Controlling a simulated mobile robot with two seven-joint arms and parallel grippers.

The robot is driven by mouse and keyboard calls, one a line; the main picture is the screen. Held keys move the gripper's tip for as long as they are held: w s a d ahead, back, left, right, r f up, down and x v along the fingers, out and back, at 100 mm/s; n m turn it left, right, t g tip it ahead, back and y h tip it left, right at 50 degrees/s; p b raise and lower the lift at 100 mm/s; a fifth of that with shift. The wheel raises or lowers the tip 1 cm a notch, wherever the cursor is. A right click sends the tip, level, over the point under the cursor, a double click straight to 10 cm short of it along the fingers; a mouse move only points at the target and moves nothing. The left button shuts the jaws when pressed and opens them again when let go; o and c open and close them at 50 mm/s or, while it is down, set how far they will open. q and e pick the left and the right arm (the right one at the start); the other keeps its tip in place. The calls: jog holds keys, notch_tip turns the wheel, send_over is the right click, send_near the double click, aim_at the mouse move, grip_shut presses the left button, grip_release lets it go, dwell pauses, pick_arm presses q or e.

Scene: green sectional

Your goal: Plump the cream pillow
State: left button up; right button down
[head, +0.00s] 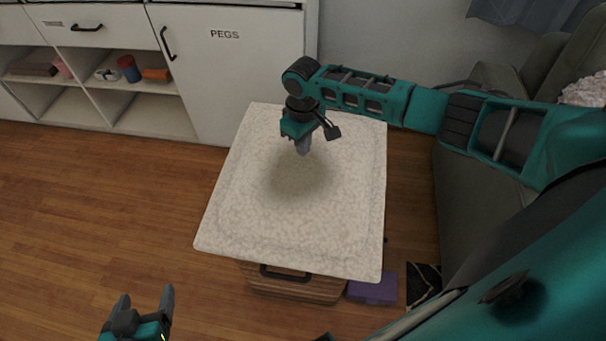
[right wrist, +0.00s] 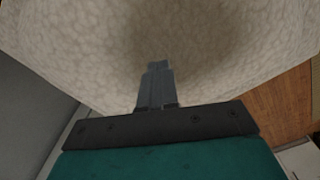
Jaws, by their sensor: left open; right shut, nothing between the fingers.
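The cream pillow (head: 240,205) lies flat on top of a wooden box with a dark handle (head: 290,285) in the head view. Its mottled surface also fills the upper part of the right wrist view (right wrist: 230,60). My right gripper (head: 303,150) is over the far middle part of the pillow, pointing down, with its fingers shut and empty. In the right wrist view its fingertips (right wrist: 158,66) are close to the pillow over a dark shadow; I cannot tell whether they touch it. My left gripper (head: 146,300) is open and empty at the bottom left, over the floor.
A white cabinet (head: 235,80) marked PEGS stands behind, beside cubbies with small items (head: 128,70). A green sofa (head: 455,200) stands close on the right. A purple box (head: 375,288) lies by the wooden box's right corner. The wooden floor (head: 90,215) at left is clear.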

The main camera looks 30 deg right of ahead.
jog(key=shift+f+b, duration=0.45)
jog(key=shift+f, duration=0.35)
jog(key=shift+r, duration=0.1)
jog(key=shift+s+p, duration=0.1)
jog(key=shift+p, duration=0.25)
dwell(0.7)
jog(key=shift+r+p, duration=0.65)
jog(key=shift+p, duration=0.35)
